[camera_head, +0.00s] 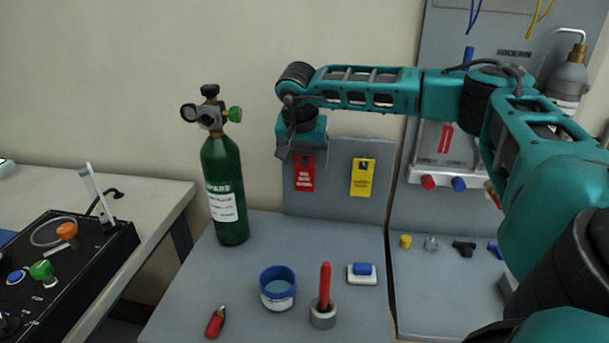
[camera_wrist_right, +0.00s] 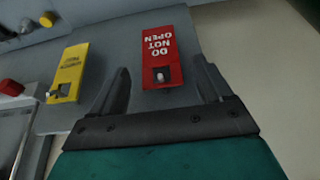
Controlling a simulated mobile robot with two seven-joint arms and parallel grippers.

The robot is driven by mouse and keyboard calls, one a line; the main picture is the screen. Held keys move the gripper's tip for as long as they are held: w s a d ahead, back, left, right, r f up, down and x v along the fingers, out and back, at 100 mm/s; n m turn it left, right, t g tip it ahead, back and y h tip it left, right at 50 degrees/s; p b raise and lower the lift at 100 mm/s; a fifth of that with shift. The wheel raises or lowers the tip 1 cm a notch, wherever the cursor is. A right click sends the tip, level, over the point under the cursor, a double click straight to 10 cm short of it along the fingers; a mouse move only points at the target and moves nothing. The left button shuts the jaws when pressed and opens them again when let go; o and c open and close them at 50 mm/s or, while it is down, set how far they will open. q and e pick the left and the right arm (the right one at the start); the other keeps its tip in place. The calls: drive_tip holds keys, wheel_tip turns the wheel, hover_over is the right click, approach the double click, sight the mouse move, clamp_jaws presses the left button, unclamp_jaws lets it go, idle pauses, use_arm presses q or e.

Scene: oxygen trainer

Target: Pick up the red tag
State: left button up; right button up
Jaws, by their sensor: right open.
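The red tag (camera_head: 304,174) hangs on the upright grey board at the back of the table, left of a yellow tag (camera_head: 362,177). In the right wrist view the red tag (camera_wrist_right: 161,55) reads "DO NOT OPEN" and hangs from a small pale peg (camera_wrist_right: 161,78). My right gripper (camera_head: 285,152) is just in front of the board at the red tag's upper left. In the wrist view its open fingers (camera_wrist_right: 163,85) stand on either side of the tag's peg end, with nothing between them held. My left gripper is not in view.
A green cylinder (camera_head: 224,190) with a gauge stands left of the board. A blue cup (camera_head: 278,288), a red-handled tool in a grey holder (camera_head: 323,314) and a blue-white block (camera_head: 362,274) stand on the table. A right-hand panel (camera_head: 450,215) carries coloured knobs.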

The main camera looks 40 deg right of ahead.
sight(304, 173)
drive_tip(key=shift+x, duration=1.5)
drive_tip(key=shift+r, duration=0.1)
drive_tip(key=shift+c, duration=0.4)
drive_tip(key=c, duration=0.9)
